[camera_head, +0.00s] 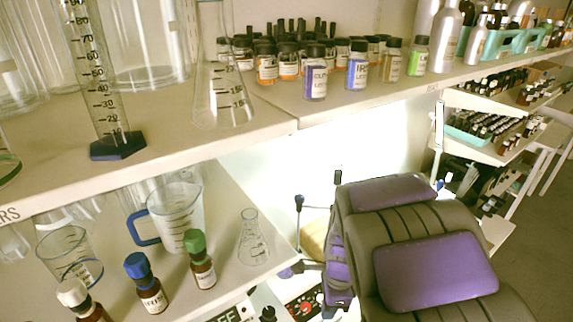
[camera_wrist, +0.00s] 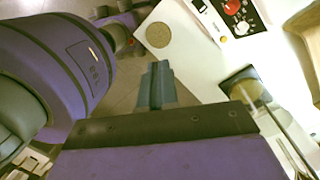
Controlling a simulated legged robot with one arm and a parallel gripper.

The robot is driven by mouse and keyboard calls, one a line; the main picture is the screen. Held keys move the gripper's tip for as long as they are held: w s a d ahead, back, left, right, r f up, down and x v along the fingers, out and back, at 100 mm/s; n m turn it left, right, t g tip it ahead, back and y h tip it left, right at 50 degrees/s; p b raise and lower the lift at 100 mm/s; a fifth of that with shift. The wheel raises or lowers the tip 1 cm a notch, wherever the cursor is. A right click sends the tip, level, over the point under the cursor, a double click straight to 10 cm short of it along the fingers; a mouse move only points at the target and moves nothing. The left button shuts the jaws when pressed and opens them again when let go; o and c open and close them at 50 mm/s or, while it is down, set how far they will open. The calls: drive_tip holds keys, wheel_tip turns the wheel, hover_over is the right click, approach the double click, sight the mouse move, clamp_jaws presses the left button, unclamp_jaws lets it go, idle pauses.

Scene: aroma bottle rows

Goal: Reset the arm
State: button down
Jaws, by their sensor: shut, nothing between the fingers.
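My gripper (camera_wrist: 159,70) shows in the wrist view as two blue-grey fingers shut together, with nothing between them. It points away from the dark bar and purple housing at the bottom of that view. Bare floor lies behind the fingertips, and they touch nothing that I can see. In the head view, purple and dark grey parts of my own body fill the lower right. I cannot make out my fingers clearly there.
Small labelled bottles, such as a purple-labelled one (camera_head: 316,76), line the upper shelf (camera_head: 270,108). The lower shelf (camera_head: 221,250) holds a blue-handled jug (camera_head: 182,221), a small flask (camera_head: 253,242) and green-, blue- and white-capped bottles. A further rack (camera_head: 490,128) stands at right.

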drive_tip(key=s+d+r+n+b, duration=0.1)
drive_tip(key=s+r+n, duration=0.3)
drive_tip(key=s+n, duration=0.5)
drive_tip(key=s+d+r+n+h+b, duration=0.1)
drive_tip(key=s+d+r+n, duration=0.2)
drive_tip(key=s+n, duration=0.6)
drive_tip(key=shift+s+d+r+g, duration=0.25)
drive_tip(key=shift+s+r, duration=0.2)
drive_tip(key=shift+s, duration=1.55)
drive_tip(key=shift+a, duration=0.1)
